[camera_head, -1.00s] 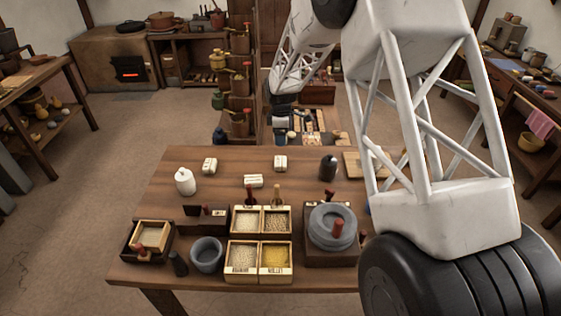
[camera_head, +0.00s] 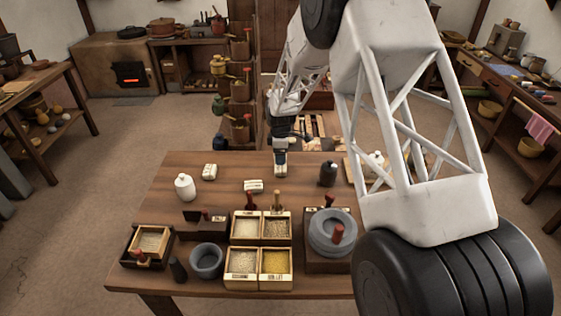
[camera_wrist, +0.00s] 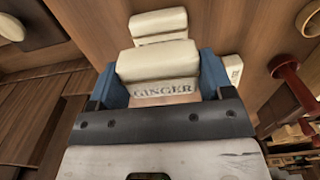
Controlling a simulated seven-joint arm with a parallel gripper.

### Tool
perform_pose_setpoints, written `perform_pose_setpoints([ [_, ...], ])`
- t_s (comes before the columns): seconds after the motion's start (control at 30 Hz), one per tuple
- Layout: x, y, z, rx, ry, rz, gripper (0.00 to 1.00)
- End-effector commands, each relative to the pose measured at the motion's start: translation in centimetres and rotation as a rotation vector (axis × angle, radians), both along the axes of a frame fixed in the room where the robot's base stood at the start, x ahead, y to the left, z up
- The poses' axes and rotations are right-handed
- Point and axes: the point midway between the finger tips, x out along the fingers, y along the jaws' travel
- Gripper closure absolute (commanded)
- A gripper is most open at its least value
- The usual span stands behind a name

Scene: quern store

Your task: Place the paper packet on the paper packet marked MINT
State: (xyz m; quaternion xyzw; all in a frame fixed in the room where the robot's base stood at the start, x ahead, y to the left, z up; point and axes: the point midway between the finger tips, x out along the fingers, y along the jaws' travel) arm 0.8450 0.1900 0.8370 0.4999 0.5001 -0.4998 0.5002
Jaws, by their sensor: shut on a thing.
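My gripper (camera_head: 281,157) is shut on a cream paper packet (camera_head: 281,171) at the back middle of the table. In the wrist view this packet (camera_wrist: 157,60), lettered GINGER, sits between the blue fingers. I cannot tell whether it touches the table. A second cream packet (camera_head: 253,186) lies just to its left and nearer the front. A third packet (camera_head: 209,171) lies further left. The wrist view shows another packet (camera_wrist: 160,22) beyond the held one and part of one (camera_wrist: 232,69) at the right. I cannot read MINT on any packet.
A white jar (camera_head: 185,187) stands at the left and a dark bottle (camera_head: 327,174) to the right of my gripper. In front are grain boxes (camera_head: 262,243), a grey mortar (camera_head: 206,260) and a stone quern (camera_head: 333,233). Bare tabletop (camera_head: 230,187) lies between the two left packets.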

Motion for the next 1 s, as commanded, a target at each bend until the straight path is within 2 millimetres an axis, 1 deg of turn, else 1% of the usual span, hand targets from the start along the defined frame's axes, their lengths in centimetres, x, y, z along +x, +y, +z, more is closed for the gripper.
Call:
perform_pose_setpoints([
  [0.17, 0.0, 0.0, -0.4, 0.000, 0.001, 0.000, 0.49],
  [0.5, 0.0, 0.0, -3.5, 0.000, 0.000, 0.000, 0.49],
  [1.0, 0.0, 0.0, -4.0, 0.000, 0.000, 0.000, 0.49],
])
